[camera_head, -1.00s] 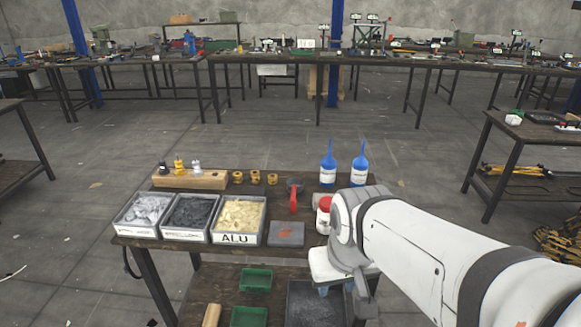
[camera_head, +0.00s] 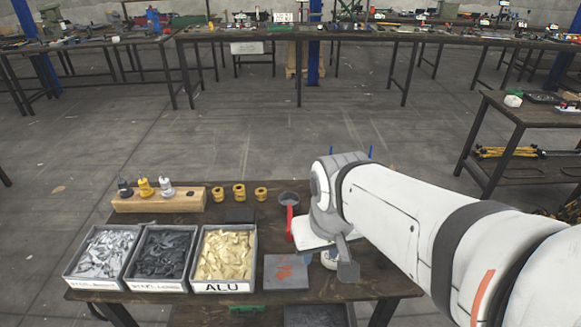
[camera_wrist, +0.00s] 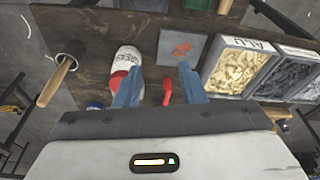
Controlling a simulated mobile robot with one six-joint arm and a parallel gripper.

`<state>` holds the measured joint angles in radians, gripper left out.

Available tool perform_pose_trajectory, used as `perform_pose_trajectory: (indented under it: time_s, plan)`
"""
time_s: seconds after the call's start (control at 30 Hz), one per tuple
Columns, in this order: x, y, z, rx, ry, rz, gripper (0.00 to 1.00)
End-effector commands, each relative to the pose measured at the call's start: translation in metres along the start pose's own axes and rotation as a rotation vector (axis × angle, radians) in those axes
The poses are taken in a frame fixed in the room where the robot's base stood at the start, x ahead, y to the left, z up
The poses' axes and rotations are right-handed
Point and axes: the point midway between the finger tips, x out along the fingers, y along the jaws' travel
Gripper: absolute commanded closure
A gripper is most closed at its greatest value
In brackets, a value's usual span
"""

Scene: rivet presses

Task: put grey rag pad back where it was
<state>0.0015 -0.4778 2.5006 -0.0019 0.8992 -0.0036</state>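The grey rag pad, a flat grey square with orange-red smears (camera_head: 275,268), lies on the bench in front of the red-handled tool, just right of the ALU bin. It also shows in the wrist view (camera_wrist: 180,50), beyond my fingers. My gripper (camera_wrist: 158,80) has its two blue fingers well apart, with nothing held between them.
Bins of silver, dark and brass-coloured pieces (camera_head: 224,287) stand left of the pad. A red-handled tool (camera_wrist: 167,92) and a red-and-white bottle (camera_wrist: 127,58) are near my fingers. A wooden-handled item (camera_wrist: 57,80) is at the wrist view's left. My arm mostly hides blue-tipped bottles.

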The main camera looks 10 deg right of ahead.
Motion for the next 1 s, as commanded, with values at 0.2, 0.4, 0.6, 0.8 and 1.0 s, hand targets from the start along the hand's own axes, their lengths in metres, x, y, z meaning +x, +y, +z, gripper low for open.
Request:
perform_pose_trajectory:
  time_s: [0.2,0.4,0.6,0.8,1.0]
  plan:
    - [0.003,0.003,-0.011,0.01,-0.012,0.002,0.48]
    - [0.022,0.023,-0.063,0.065,-0.067,0.013,0.32]
    - [0.066,0.056,-0.129,0.128,-0.135,0.019,0.15]
    - [0.117,0.09,-0.173,0.18,-0.189,0.021,0.0]
    - [0.148,0.11,-0.192,0.206,-0.216,0.021,0.0]
